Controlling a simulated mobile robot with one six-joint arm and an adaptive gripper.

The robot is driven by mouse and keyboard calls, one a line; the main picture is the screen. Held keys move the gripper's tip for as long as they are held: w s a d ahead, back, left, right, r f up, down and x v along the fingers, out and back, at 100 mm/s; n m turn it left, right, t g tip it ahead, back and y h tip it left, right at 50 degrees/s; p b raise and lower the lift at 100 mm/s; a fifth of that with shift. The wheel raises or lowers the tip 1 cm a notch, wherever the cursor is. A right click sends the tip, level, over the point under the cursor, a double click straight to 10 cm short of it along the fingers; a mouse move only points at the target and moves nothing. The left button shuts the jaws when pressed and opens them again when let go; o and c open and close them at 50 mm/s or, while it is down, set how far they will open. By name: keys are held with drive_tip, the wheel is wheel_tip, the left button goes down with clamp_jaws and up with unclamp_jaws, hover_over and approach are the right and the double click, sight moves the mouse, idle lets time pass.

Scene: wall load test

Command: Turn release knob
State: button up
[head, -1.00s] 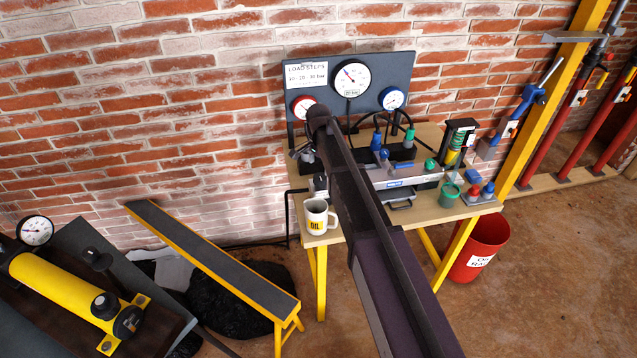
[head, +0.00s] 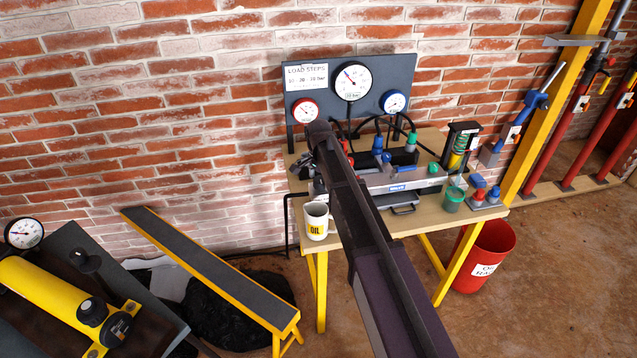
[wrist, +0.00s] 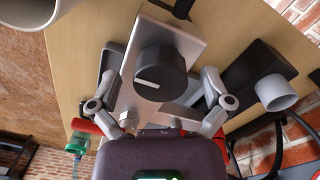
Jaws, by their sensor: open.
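In the wrist view a round black knob (wrist: 160,74) with a white pointer line is mounted on a light metal plate (wrist: 178,32). My gripper (wrist: 161,86) is open, with one finger to the left and one to the right of the knob. I cannot tell whether either finger touches it. In the head view my own dark arm reaches across the bench to its left end. The arm hides most of the gripper and the knob there.
A white OIL mug (head: 316,221) stands close to the gripper at the wooden bench's (head: 462,221) left front; its rim shows in the wrist view (wrist: 28,12). A gauge panel (head: 380,75) stands behind. A green pot (head: 453,199) and a red bin (head: 484,257) are at right.

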drive_tip(key=c, duration=1.1)
drive_tip(key=shift+a, duration=0.15)
drive_tip(key=shift+c, duration=0.2)
